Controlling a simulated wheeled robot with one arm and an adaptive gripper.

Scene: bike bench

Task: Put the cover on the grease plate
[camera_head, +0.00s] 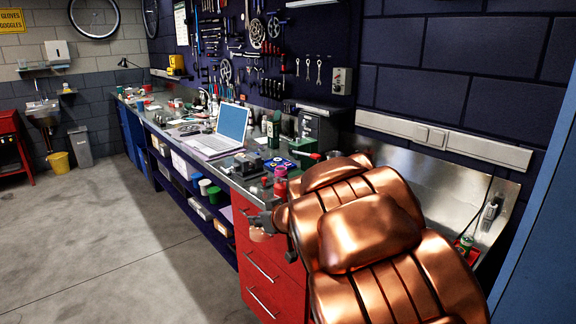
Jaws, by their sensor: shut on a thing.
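My gripper (268,217) shows as a small dark shape at the left end of my copper arm, by the front edge of the bench and in front of the red drawer unit. It is shut on a small, rounded, see-through thing (258,235) that looks like the cover, tinted red by the drawers behind it. Its exact shape and the fingertips are too small to make out. I cannot pick out the grease plate for certain; my arm hides much of the near bench.
The metal workbench (222,170) runs along the wall, crowded with an open laptop (232,124), a blue tray (281,164), a red-and-pink bottle (280,181) and a dark box (318,127). The red drawer unit (262,267) stands below the near end. The floor (120,235) at left is clear.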

